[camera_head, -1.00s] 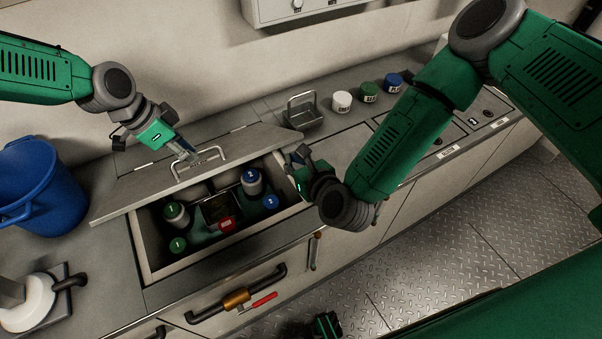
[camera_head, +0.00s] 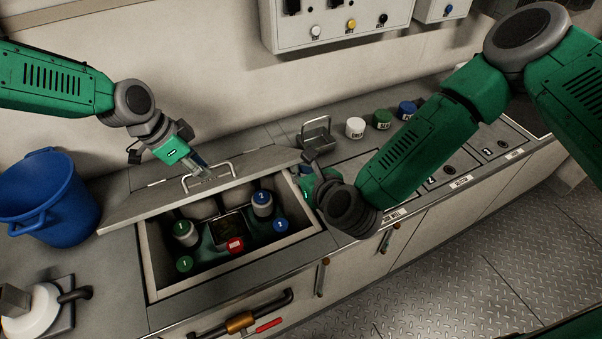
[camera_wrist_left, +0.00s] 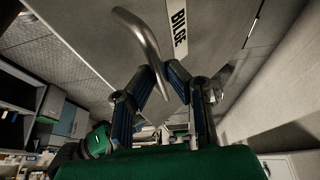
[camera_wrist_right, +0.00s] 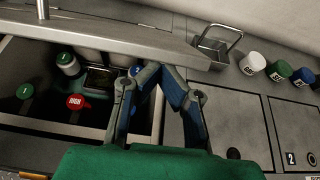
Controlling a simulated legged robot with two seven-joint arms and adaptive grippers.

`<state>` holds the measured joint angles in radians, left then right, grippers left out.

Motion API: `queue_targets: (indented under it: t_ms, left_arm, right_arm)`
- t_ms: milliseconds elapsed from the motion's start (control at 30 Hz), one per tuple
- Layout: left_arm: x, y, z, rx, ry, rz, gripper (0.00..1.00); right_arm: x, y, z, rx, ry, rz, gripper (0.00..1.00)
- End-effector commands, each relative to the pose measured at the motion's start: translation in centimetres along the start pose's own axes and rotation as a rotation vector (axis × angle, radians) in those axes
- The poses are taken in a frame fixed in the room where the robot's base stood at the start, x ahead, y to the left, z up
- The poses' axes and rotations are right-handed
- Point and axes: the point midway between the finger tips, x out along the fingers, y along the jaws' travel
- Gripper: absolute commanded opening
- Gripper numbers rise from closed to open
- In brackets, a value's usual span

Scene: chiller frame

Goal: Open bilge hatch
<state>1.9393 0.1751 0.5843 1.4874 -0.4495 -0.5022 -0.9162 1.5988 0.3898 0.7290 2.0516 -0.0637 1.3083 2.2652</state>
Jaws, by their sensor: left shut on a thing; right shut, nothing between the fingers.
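The bilge hatch (camera_head: 130,203) is a grey lid, tilted up at the back of an open compartment. Its metal handle (camera_head: 209,177) is near the lid's upper middle. In the left wrist view the handle (camera_wrist_left: 143,40) curves beside a label reading BILGE (camera_wrist_left: 178,28). My left gripper (camera_head: 203,170) is shut on the handle. My right gripper (camera_wrist_right: 160,72) is shut and empty, at the right end of the opening just below the lid's edge; in the head view my own arm partly hides it. Inside the compartment are green and blue caps and a red cap (camera_head: 235,244).
A blue bucket (camera_head: 45,200) stands left of the hatch. A wire-handled metal holder (camera_head: 315,135) and white, green and blue jars (camera_head: 355,127) stand along the back right. A pipe with a red-handled valve (camera_head: 268,326) runs along the cabinet front.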

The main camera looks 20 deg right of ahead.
Motion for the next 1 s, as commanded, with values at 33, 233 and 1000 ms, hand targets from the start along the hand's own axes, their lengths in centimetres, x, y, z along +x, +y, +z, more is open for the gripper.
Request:
queue_targets:
  t_ms: [33, 233, 1000]
  left_arm:
    - [0.7, 0.5, 0.2, 0.001, -0.003, 0.011, 0.00]
    - [0.6, 0.7, 0.3, 0.001, -0.004, 0.013, 0.31]
    - [-7.7, 0.4, 0.2, 0.000, -0.001, 0.005, 0.31]
  right_arm:
    - [0.3, -0.1, 0.9, 0.002, -0.024, -0.005, 0.00]
    - [0.2, 0.0, 0.9, 0.001, -0.024, -0.007, 0.00]
    - [-0.2, 0.3, 0.6, -0.002, -0.016, -0.005, 0.00]
